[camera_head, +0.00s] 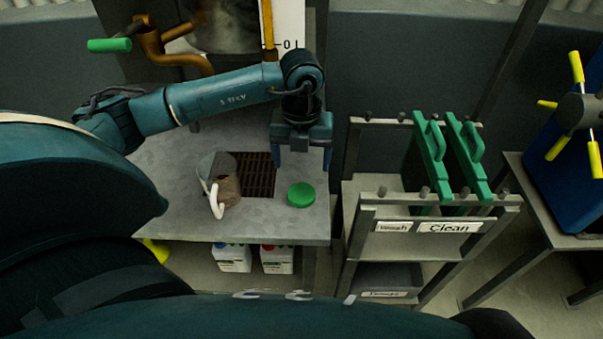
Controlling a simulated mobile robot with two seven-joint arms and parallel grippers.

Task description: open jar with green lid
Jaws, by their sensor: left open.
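A round green lid (301,194) shows near the right front of the grey table. It is seen from above, and I cannot make out a jar body under it. My left gripper (302,164) points down above the table, behind the lid in the picture. Its two fingers are spread apart with nothing between them, and it is apart from the lid. My right gripper is not in view.
A pitcher with a white handle (226,190) stands left of the lid, beside a dark floor-like grate (262,176). White bottles (277,259) sit on the shelf below. A metal rack (400,212) with green-handled plates (432,155) stands right. A blue machine (565,165) is far right.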

